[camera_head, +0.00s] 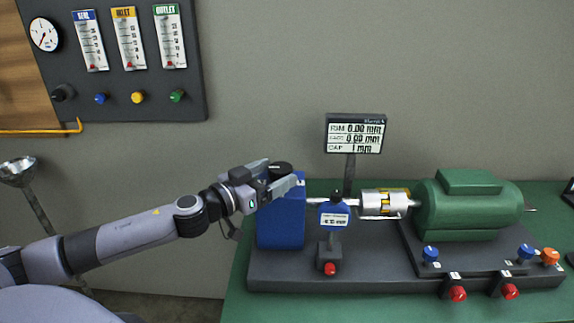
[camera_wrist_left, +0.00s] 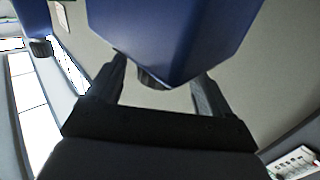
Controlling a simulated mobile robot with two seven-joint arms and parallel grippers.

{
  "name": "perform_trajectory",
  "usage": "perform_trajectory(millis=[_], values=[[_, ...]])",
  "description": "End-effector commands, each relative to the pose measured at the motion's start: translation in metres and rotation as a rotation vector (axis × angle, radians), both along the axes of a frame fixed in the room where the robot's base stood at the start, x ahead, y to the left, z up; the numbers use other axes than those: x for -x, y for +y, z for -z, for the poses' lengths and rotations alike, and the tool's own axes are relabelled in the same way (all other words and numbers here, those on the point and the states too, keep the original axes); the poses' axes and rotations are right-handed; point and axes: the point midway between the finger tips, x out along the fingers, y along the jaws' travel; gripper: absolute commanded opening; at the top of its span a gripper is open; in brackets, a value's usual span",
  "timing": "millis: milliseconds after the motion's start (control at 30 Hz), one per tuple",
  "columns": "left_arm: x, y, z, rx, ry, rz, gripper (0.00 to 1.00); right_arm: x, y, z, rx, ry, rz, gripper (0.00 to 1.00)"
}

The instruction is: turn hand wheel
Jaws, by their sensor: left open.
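My left gripper (camera_head: 284,184) reaches in from the left and is at the upper part of a blue block (camera_head: 281,222) at the left end of the bench machine. A dark rounded part (camera_head: 281,167) shows at the top there; I cannot tell whether it is the hand wheel. In the left wrist view, the left gripper (camera_wrist_left: 160,78) has its fingers apart, with the blue block (camera_wrist_left: 175,35) ahead. A dark round part (camera_wrist_left: 152,82) shows between the fingers below the block, partly hidden. Contact with it cannot be told. My right gripper is not in view.
A green motor (camera_head: 470,208) and a silver coupling (camera_head: 383,203) stand right of the block on a dark base (camera_head: 385,281). A small display (camera_head: 355,134) stands behind. Coloured knobs line the base. A gauge panel (camera_head: 155,75) hangs on the wall.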

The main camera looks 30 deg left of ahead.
Motion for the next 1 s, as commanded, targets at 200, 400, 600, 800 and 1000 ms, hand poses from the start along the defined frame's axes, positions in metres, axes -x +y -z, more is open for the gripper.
perform_trajectory(millis=[200,400,600,800,1000], values=[[-0.021,-0.005,-0.003,0.0,-0.002,0.0,0.81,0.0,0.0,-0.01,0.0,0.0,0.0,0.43],[-0.036,-0.008,-0.002,0.001,-0.001,-0.002,0.81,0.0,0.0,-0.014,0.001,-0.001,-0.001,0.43],[-0.042,-0.01,0.0,0.0,0.0,0.0,0.81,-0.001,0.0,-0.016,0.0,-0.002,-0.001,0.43],[-0.042,-0.01,0.0,0.0,0.0,0.0,0.81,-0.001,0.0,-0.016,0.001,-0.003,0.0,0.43],[-0.042,-0.01,0.0,0.0,0.0,0.0,0.42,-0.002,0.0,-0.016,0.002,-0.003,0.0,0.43]])
